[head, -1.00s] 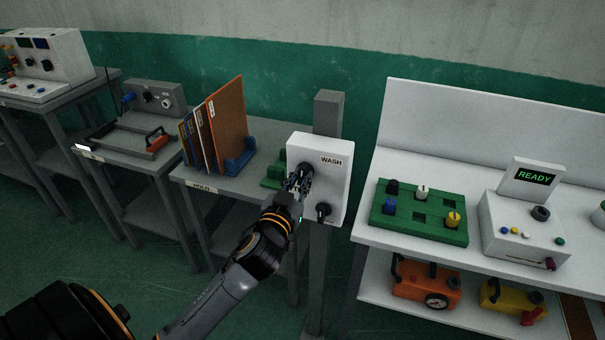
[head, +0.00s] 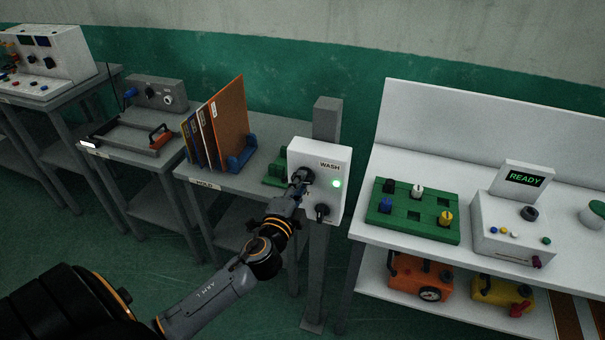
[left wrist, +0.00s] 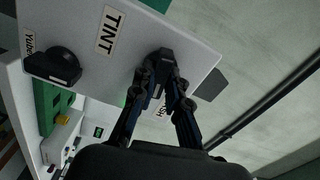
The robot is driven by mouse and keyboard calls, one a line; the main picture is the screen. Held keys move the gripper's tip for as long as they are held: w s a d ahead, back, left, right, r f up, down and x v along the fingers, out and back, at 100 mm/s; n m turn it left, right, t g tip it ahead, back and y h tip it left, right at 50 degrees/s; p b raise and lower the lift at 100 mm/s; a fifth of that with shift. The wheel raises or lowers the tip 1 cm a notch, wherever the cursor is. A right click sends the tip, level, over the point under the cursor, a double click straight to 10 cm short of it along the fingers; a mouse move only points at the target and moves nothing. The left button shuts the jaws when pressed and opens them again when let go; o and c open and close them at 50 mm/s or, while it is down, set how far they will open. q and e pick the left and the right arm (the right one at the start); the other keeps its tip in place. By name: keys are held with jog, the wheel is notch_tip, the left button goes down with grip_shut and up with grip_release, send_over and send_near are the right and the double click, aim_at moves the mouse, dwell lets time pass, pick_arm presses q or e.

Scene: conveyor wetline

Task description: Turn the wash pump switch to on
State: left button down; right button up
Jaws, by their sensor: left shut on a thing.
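The white wash box (head: 329,203), labelled WASH, is mounted on a grey post. A green light (head: 337,183) glows on its face. My left gripper (head: 299,183) is shut on the upper dark knob (head: 308,174), which the fingers partly hide. A second black knob (head: 322,211) sits lower on the box, clear of the gripper. In the left wrist view, the fingers (left wrist: 161,88) close on the dark knob (left wrist: 162,58). The white panel (left wrist: 120,62) there carries a TINT label and a second knob (left wrist: 55,66). My right gripper is not in view.
The grey post (head: 326,120) stands between two benches. A grey table (head: 261,186) with upright boards (head: 229,122) is at left. The white bench (head: 379,237) at right holds a green block (head: 414,226) and a READY console (head: 513,237).

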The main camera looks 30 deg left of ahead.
pick_arm(q)
jog(key=shift+m, duration=0.5)
jog(key=c, duration=1.8)
grip_release()
jog(key=shift+m, duration=0.3)
jog(key=o, duration=0.5)
jog(key=shift+c, duration=0.2)
jog(key=shift+s, duration=0.1)
jog(key=v, duration=0.7)
jog(key=shift+b, duration=0.4)
